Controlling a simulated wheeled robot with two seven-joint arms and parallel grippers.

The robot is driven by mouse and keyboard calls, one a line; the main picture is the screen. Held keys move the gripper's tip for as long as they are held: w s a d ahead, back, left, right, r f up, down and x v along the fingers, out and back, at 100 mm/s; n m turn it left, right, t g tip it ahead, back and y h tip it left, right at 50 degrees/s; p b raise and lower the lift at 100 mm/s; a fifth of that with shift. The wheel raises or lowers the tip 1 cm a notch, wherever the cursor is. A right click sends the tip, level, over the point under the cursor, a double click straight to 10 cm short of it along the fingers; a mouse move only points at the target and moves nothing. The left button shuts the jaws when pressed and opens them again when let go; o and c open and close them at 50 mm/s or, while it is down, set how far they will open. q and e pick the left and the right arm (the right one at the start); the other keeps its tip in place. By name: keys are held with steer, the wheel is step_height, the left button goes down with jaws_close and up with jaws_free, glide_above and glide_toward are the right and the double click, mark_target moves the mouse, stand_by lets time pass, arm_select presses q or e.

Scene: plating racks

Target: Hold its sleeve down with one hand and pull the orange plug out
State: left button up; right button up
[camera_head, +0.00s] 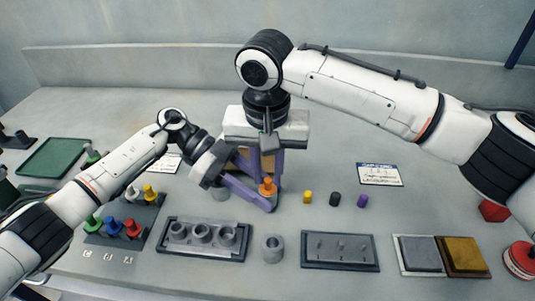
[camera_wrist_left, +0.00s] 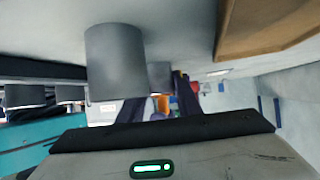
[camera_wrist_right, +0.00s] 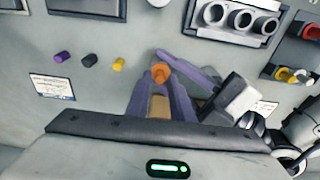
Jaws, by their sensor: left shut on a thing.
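The orange plug (camera_head: 267,187) stands upright near the table's middle; it also shows in the right wrist view (camera_wrist_right: 160,73) and, partly, in the left wrist view (camera_wrist_left: 163,103). My left gripper (camera_head: 268,203) lies low with its purple fingers closed around the spot just below the plug's orange head. It is shut on the plug's sleeve, which the fingers mostly hide. My right gripper (camera_head: 267,177) points down from above. Its two fingers are spread on either side of the orange head, and I see no clear grip on it.
Grey sleeves stand behind my left fingers (camera_head: 221,194) and in front (camera_head: 273,248). A three-hole rack (camera_head: 204,257) and a pin plate (camera_head: 340,265) lie nearer the front. Yellow (camera_head: 307,197), black (camera_head: 335,199) and purple (camera_head: 362,201) plugs stand to the right. A brown block is behind.

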steer(key=shift+w+f, duration=0.1)
steer(key=shift+f, duration=0.6)
jaws_close()
arm_select(q)
steer(key=o, duration=0.4)
steer(key=c, duration=0.4)
jaws_close()
arm_select(e)
steer(key=shift+c, duration=1.3)
jaws_free()
jaws_close()
arm_select(q)
steer(key=shift+f, duration=0.1)
arm_select(e)
steer(key=shift+r+n, duration=0.2)
steer(key=shift+n, duration=0.65)
steer(key=shift+r+n, duration=0.2)
steer(key=shift+n, duration=0.65)
arm_select(q)
steer(key=shift+a, duration=0.1)
arm_select(e)
steer(key=shift+r, duration=0.1)
